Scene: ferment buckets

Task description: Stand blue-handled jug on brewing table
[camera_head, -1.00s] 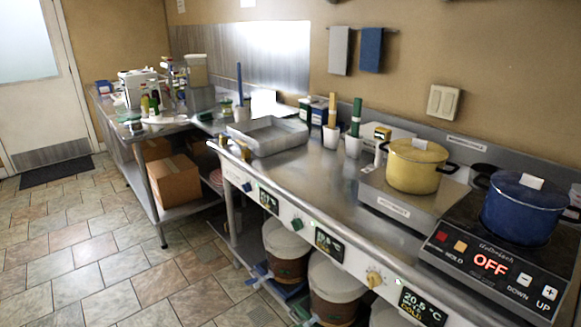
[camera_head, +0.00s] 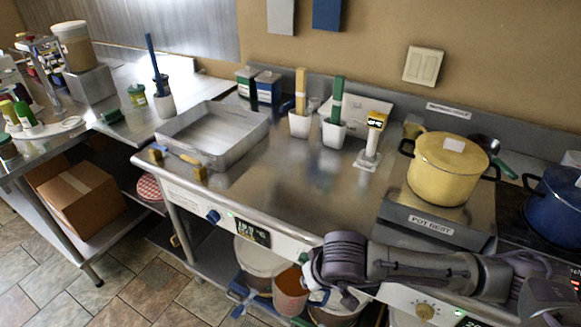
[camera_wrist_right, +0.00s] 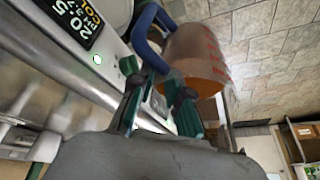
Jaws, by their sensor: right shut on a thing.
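The jug (camera_head: 291,293) is a translucent orange-brown vessel, below the front edge of the steel brewing table (camera_head: 270,190) in the head view. In the right wrist view the jug (camera_wrist_right: 205,58) shows red markings, and its blue handle (camera_wrist_right: 150,42) lies at my right gripper (camera_wrist_right: 158,88). My right gripper is shut on the handle, with its two fingers around it. The exact contact is partly hidden. In the head view my right arm reaches in from the lower right, across the table's front. My left gripper is not in view.
On the table stand a metal tray (camera_head: 215,135), white cups with green and tan sticks (camera_head: 333,130), a white-stemmed meter (camera_head: 369,145) and a yellow pot (camera_head: 447,168). A blue pot (camera_head: 555,200) is at right. The table's middle is bare. Buckets (camera_head: 258,258) stand below.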

